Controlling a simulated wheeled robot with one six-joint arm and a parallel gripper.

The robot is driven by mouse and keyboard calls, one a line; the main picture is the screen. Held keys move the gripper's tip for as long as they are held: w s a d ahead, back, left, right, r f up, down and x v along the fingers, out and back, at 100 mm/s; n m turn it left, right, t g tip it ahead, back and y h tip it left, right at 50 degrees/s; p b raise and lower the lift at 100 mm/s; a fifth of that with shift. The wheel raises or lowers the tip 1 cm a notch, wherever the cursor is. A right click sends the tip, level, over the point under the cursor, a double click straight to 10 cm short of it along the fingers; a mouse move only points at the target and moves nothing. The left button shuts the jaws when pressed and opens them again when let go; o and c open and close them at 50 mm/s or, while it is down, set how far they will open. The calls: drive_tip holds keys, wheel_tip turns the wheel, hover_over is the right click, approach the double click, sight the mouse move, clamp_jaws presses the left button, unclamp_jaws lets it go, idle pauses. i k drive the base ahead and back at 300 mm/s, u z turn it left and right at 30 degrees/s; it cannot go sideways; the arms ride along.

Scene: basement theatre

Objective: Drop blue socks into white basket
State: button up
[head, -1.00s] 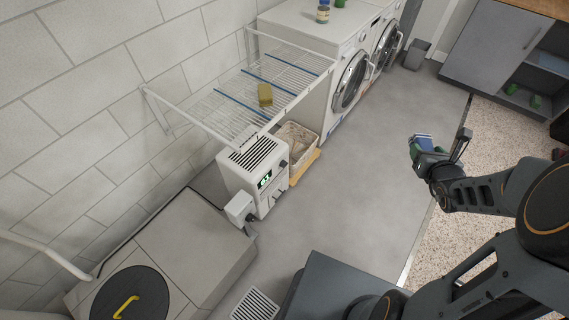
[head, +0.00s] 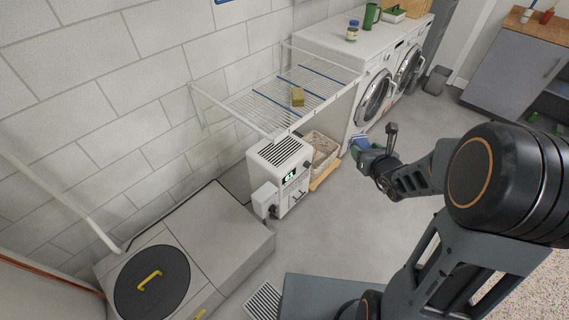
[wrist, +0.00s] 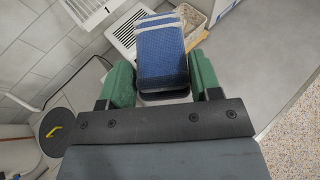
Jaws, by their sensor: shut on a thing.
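My gripper (head: 372,157) is shut on the blue socks (head: 360,143), a folded bundle with a pale stripe. The wrist view shows the socks (wrist: 163,55) between the green fingers (wrist: 162,86). The white basket (head: 325,148) stands on the floor beneath the wire rack, between the white dehumidifier and the washing machine. My gripper holds the socks in the air, to the right of the basket in the head view. In the wrist view the basket (wrist: 190,18) is beyond the socks and partly hidden by them.
A wire rack (head: 270,100) with a yellow sponge-like block (head: 297,96) overhangs the basket. The dehumidifier (head: 280,172) stands left of the basket and a washing machine (head: 362,100) right. A low box with a round black lid (head: 152,284) is at the lower left. The middle floor is clear.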

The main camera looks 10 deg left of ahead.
sight(314, 164)
drive_tip(key=u, duration=0.2)
drive_tip(key=i, duration=1)
